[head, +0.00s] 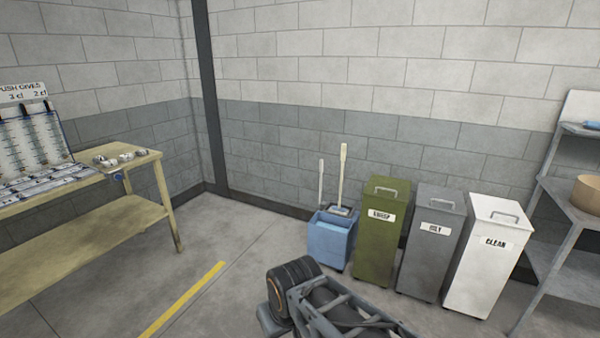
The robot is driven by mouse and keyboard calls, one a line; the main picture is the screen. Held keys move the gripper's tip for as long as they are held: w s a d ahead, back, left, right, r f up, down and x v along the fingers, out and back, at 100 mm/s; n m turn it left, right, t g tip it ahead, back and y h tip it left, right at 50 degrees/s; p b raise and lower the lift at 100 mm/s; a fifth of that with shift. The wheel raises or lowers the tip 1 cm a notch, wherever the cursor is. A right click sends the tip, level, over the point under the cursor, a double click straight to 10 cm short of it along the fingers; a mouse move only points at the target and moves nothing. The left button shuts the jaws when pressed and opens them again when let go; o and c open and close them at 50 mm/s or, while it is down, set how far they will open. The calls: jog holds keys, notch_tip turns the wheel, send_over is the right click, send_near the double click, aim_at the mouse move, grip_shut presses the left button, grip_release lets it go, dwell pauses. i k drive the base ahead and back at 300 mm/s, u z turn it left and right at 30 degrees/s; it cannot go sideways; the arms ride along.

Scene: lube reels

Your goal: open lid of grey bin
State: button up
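The grey bin (422,265) stands on the floor at the right, between a green bin and a white bin. It is tall and box-shaped, with a white label reading "OILY" on its front. Its flat grey lid (428,194) is shut and has a bar handle (440,204) on top. The lower front of the bin is in plain view. My gripper is not in view; no fingers show near the bin.
The green bin (377,240) and white bin (485,265) flank it closely. A blue bucket (332,240) with long-handled tools stands left. A metal shelf (570,205) is at the right edge, a wooden workbench (95,240) at the left.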

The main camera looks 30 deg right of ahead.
aim_at(441, 194)
jog(key=i, duration=0.1)
jog(key=z, duration=2.7)
jog(key=i, duration=3.25)
jog(key=u, duration=2.4)
